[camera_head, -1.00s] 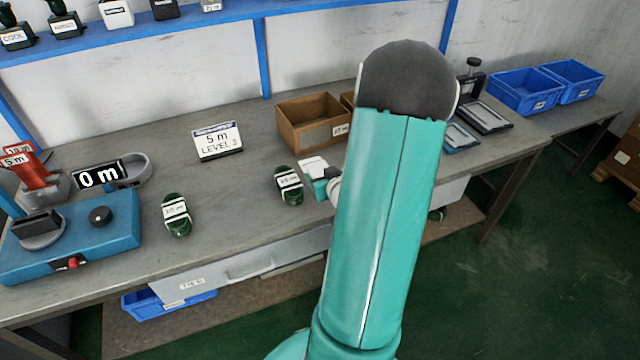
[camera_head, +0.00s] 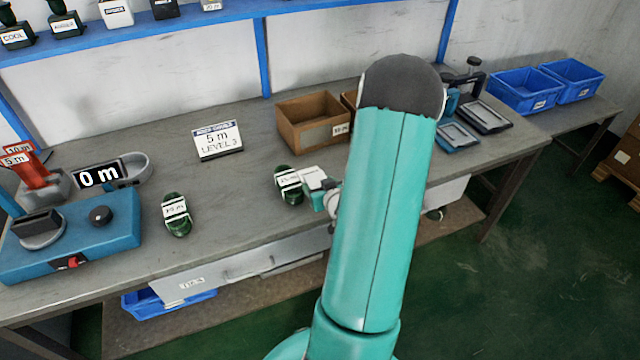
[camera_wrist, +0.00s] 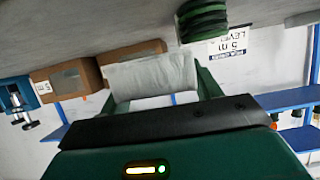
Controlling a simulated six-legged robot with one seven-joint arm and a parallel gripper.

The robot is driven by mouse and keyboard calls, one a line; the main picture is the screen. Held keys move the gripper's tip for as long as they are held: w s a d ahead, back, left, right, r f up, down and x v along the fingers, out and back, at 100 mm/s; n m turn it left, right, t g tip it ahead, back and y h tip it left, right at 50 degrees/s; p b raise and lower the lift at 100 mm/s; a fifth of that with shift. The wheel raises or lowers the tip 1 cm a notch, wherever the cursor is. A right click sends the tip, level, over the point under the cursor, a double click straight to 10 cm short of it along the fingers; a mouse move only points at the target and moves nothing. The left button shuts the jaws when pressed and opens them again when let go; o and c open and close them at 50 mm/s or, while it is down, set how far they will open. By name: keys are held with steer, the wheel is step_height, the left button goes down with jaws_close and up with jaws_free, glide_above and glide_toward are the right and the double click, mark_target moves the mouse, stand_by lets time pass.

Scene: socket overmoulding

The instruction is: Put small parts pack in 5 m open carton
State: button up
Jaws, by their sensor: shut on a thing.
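The small parts pack (camera_head: 314,177) is a pale, whitish packet held in my gripper (camera_head: 322,195). In the wrist view the pack (camera_wrist: 150,78) spans the gap between the two green fingers (camera_wrist: 160,92). My gripper is shut on it, beside a green coil. An open brown carton (camera_head: 292,134) stands behind my gripper on the bench. A second carton (camera_head: 350,98) is mostly hidden by my arm. Both cartons show in the wrist view, one near the middle (camera_wrist: 135,50) and one at left (camera_wrist: 65,82). I cannot read their labels surely.
Two green coils, one (camera_head: 289,190) touching or close to my gripper in the picture and one (camera_head: 177,222) further left, lie on the bench. A "5 m LEVEL 3" sign (camera_head: 217,141) stands behind them. A blue machine (camera_head: 110,235) is at left. Bench between coils is clear.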

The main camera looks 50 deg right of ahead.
steer(key=shift+f, duration=0.15)
steer(key=o, duration=1.1)
steer(key=shift+c, duration=0.2)
